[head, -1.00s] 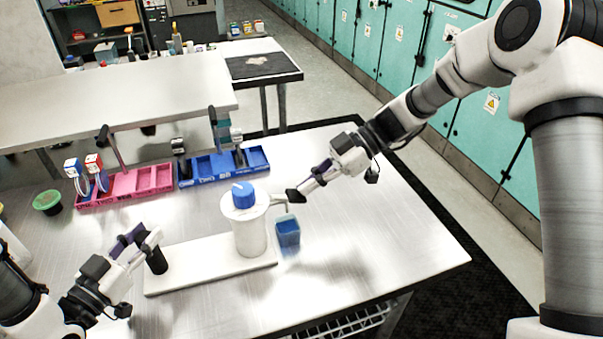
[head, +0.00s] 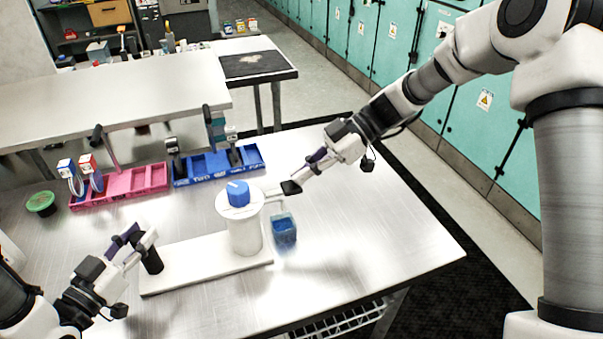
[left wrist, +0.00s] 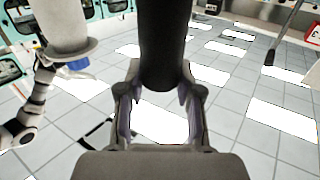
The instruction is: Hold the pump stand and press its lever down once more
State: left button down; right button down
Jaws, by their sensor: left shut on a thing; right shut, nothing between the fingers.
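The pump stand has a white base board (head: 195,268), a white cylinder (head: 244,236) with a blue cap (head: 238,194), and a black post (head: 152,262) at its left end. My left gripper (head: 143,246) is shut on the black post, which shows between its fingers in the left wrist view (left wrist: 163,50). The lever (head: 274,196) sticks out from the cylinder's right side near the top. My right gripper (head: 291,188) is shut and empty, with its tips at or just above the lever's outer end. I cannot tell whether they touch.
A blue cup (head: 284,231) stands right of the cylinder, below the lever. Behind are a pink tray (head: 120,187) and a blue tray (head: 216,166). A green-lidded tub (head: 42,203) is at far left. The table's right side is clear.

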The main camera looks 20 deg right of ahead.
pick_arm(q)
jog(key=shift+f, duration=0.1)
pick_arm(e)
jog(key=d+r, duration=0.7)
jog(key=r, duration=0.3)
jog(key=shift+d, duration=0.4)
jog(key=shift+r, duration=0.1)
pick_arm(q)
jog(key=c, duration=0.7)
grip_release()
jog(key=shift+o, duration=0.2)
notch_tip(320, 180, up, 8)
jog(key=p, duration=0.5)
jog(key=shift+f, duration=0.1)
pick_arm(e)
notch_tip(320, 180, up, 5)
jog(key=shift+r, duration=0.1)
